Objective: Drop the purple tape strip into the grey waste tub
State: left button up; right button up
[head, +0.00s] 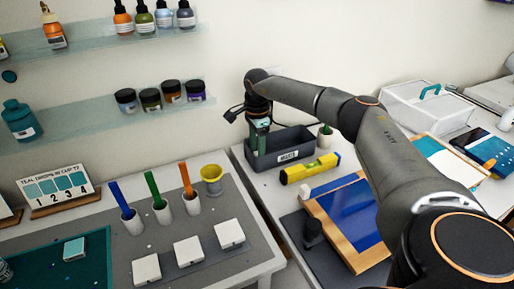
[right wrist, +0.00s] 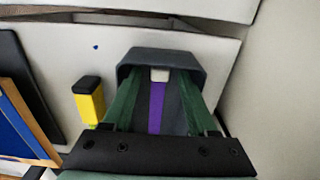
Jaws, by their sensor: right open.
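The grey waste tub (head: 298,145) stands on the right-hand table near the wall, with a label on its front. In the right wrist view the tub (right wrist: 192,58) lies below my gripper. My right gripper (head: 259,146) is at the tub's left end, pointing down; its green fingers (right wrist: 158,90) are spread apart. The purple tape strip (right wrist: 156,108) shows between the fingers against the tub's dark inside, with a gap to each finger. A small pale piece is at its far end. The strip is hidden in the head view. My left gripper is not in view.
A yellow level (head: 310,168) lies just in front of the tub, with a wood-framed blue panel (head: 350,215) nearer. A small plant pot (head: 325,137) stands at the tub's right end. A white bin (head: 425,105) is farther right. The wall is close behind.

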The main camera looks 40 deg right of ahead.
jog(key=shift+r, duration=0.1)
notch_tip(320, 180, up, 13)
dwell(0.5)
dwell(0.5)
